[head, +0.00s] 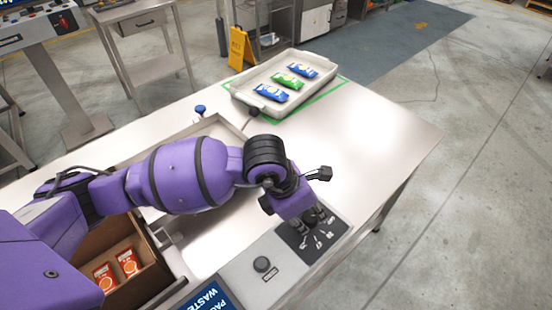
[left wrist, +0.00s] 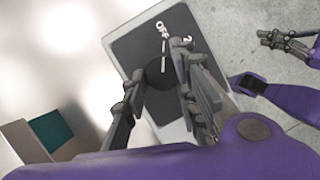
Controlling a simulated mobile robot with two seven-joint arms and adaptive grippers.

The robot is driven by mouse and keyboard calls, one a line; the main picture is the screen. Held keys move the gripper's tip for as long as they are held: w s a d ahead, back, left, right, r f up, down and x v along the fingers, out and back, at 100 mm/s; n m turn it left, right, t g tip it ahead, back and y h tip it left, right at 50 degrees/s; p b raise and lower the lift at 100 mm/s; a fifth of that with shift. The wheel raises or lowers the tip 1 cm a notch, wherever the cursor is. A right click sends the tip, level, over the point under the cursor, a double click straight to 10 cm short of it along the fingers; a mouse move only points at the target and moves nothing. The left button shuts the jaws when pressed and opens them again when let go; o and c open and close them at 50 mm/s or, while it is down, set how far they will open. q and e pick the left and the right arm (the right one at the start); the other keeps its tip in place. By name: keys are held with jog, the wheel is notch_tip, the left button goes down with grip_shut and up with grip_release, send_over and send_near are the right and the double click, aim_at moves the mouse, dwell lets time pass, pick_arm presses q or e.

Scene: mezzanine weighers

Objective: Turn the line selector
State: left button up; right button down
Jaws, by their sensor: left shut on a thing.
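The line selector is a dark round knob (left wrist: 160,74) on a black plate (head: 335,231) with white printed marks, on a grey control box at the table's front right. In the left wrist view, a white line runs from near the knob toward the word OFF. My left gripper (head: 318,222) is over the plate, its fingers (left wrist: 155,90) shut on the knob from both sides. In the head view my gripper hides most of the knob. My right gripper (left wrist: 283,42) shows small at the right of the left wrist view, apart from the plate; its opening is unclear.
A white tray (head: 243,92) with blue and green packets stands at the back. A cardboard box (head: 160,268) with orange packets is at the left. The table's right side is clear.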

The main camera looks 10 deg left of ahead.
pick_arm(q)
jog(key=shift+w+a+r, duration=0.15)
jog(key=shift+w+r, duration=0.2)
jog(key=shift+w, duration=0.1)
jog(key=o, duration=1)
jog(key=shift+f, duration=0.1)
jog(key=shift+s, duration=0.1)
jog(key=v, duration=1.2)
jog(key=shift+s, duration=0.15)
jog(key=shift+f, duration=0.15)
